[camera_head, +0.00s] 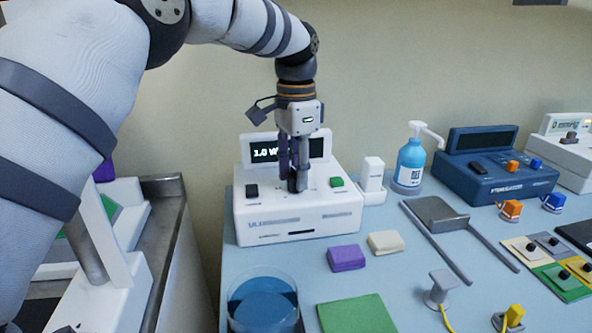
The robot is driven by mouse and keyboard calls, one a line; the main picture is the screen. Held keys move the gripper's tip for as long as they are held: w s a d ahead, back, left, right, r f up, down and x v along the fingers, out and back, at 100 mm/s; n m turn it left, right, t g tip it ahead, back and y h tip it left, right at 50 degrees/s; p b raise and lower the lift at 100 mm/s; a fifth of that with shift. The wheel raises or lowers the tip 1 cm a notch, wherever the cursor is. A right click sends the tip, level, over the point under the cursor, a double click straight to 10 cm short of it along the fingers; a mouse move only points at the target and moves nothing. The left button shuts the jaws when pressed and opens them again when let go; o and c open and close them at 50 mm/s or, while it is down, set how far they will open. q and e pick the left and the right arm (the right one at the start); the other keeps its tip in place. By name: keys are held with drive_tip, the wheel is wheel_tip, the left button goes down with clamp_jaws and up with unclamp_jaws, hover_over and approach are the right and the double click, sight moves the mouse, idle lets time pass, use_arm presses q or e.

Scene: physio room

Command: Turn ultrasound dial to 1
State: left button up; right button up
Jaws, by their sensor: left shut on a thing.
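The ultrasound unit (298,224) is a white box at the back left of the blue table. Its raised dark display reads "1.0 W" in part; my gripper covers the rest. A black button (252,191) sits at the left of its top and a green button (337,182) at the right. My left gripper (297,186) points straight down at the middle of the top panel, its fingers shut on the dial, which they almost wholly hide. The pointer of the dial cannot be seen. My right gripper is not in view.
A white probe holder (372,178) and a blue pump bottle (410,163) stand close right of the unit. A dark blue device (490,165) is farther right.

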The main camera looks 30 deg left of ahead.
use_arm(q)
drive_tip(key=o, duration=1.2)
drive_tip(key=shift+c, duration=0.2)
wheel_tip(320, 180, up, 8)
drive_tip(key=shift+f, duration=0.2)
